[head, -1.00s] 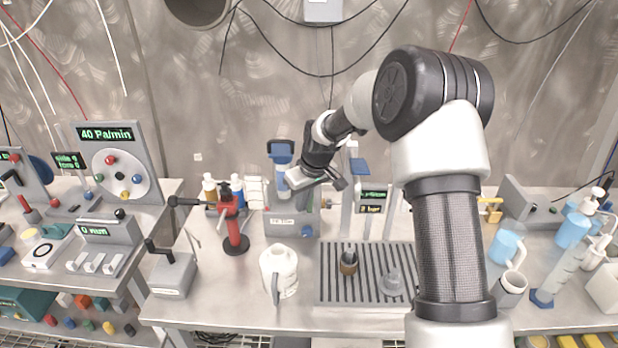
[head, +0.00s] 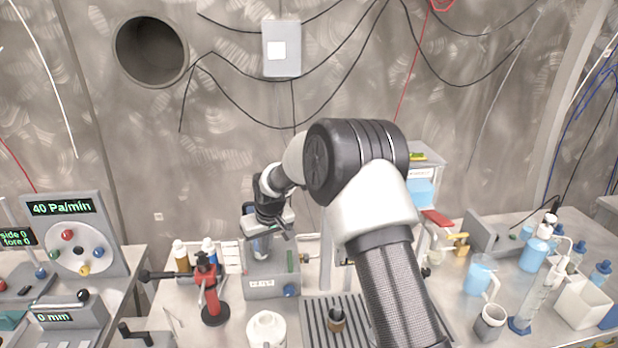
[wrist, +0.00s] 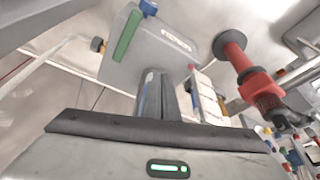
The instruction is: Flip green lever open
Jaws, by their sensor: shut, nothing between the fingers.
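The green lever (head: 290,261) is a narrow upright green strip on the grey box-shaped machine (head: 262,284), near its right end. In the wrist view the green lever (wrist: 128,35) is a slanted strip on the grey box, close to a blue knob (wrist: 148,8). My gripper (head: 280,228) is above the machine, a little up and left of the lever in the head view. In the wrist view its fingers (wrist: 156,92) are together and empty, below the lever in the picture. I see no contact with the lever.
A red stand with a black handle (head: 209,290) stands left of the machine. Bottles (head: 181,257) are behind the stand. A white jug (head: 266,330) and a slotted tray (head: 318,318) are in front. My arm hides part of the bench to the right.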

